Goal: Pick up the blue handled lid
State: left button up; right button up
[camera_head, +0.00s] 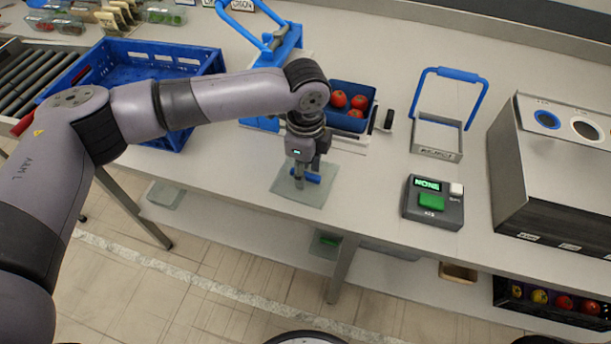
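The lid (285,189) is a flat, greenish, see-through square plate with a short blue handle (314,178) on top. It lies on the worktop near its front edge, or very close above it. My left gripper (306,181) points down over the middle of the lid, with its fingertips at the blue handle. The fingers hide part of the handle, so I cannot tell whether they are closed on it. My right gripper is not in view.
A blue tub of red fruit (334,119) stands just behind my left gripper. A blue crate (207,72) stands left, a blue-handled frame (437,154) and a button box (447,211) right. A grey bin unit (560,200) fills the far right.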

pick_arm(q)
jog(key=shift+c, duration=0.2)
jog(key=c, duration=0.8)
